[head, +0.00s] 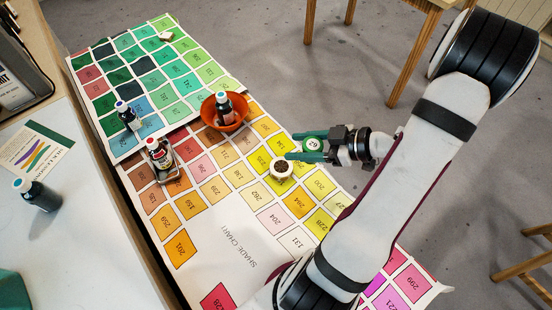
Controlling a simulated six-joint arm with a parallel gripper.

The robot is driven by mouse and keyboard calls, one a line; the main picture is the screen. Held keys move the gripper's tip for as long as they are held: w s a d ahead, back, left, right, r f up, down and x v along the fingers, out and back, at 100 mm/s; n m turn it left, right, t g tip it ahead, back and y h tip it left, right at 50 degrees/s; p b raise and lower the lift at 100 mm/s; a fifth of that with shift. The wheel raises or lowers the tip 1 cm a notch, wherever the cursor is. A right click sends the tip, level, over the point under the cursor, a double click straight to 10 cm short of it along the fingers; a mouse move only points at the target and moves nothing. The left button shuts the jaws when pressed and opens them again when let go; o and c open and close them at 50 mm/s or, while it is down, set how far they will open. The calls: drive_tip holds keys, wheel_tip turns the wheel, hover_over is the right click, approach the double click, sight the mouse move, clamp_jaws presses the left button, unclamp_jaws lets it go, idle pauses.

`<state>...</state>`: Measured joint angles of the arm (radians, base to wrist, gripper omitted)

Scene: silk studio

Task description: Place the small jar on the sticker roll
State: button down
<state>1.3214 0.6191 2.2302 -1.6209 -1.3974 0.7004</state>
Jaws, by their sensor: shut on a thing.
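The sticker roll (281,170) is a short white cylinder with a dark round centre, sitting on the shade chart. My gripper (306,147) has teal fingers and is shut on a small jar (312,144) with a round green and white top. The jar is at the upper right of the roll in the picture, and the near finger reaches close to the roll's upper edge. The fingers hide part of the jar. I cannot tell how high the jar is above the chart.
An orange bowl (224,123) holds a dark bottle. A bottle in a small tray (161,160) and another dark bottle (128,116) stand to its left. A further bottle (37,194) stands on the white surface at left. The chart (225,245) is bare toward the front.

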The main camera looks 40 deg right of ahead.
hover_over(272, 164)
wheel_tip(272, 164, down, 4)
drive_tip(key=shift+s+r, duration=0.1)
drive_tip(key=shift+s, duration=0.05)
drive_tip(key=shift+w+f, duration=0.15)
drive_tip(key=shift+f, duration=1)
drive_tip(key=shift+w+f, duration=0.1)
drive_tip(key=shift+f, duration=1)
drive_tip(key=shift+c, duration=1.1)
unclamp_jaws()
drive_tip(key=shift+f, duration=0.1)
